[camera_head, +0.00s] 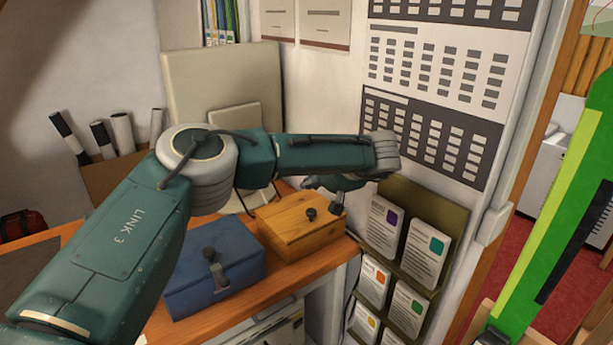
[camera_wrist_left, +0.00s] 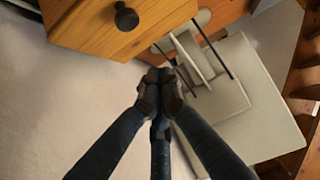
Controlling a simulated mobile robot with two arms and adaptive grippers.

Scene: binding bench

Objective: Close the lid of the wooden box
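The wooden box (camera_head: 296,228) stands on the bench's right end, with a dark round knob (camera_head: 311,213) on it. Its lid appears to lie down on the body; I cannot tell whether a small gap is left. In the left wrist view the box (camera_wrist_left: 100,35) is at the upper left with its knob (camera_wrist_left: 126,17). My left gripper (camera_wrist_left: 160,90) has its fingertips together, with nothing visible between them. They look apart from the knob, beside the box. In the head view the gripper is partly hidden by its own arm, just behind and right of the knob. My right gripper is not in view.
A blue box (camera_head: 215,268) with a dark latch stands left of the wooden box on the bench (camera_head: 205,318). A beige panel (camera_head: 220,85) stands behind. A leaflet rack (camera_head: 405,255) hangs at the right. Rolled tubes (camera_head: 122,132) stand at the back left.

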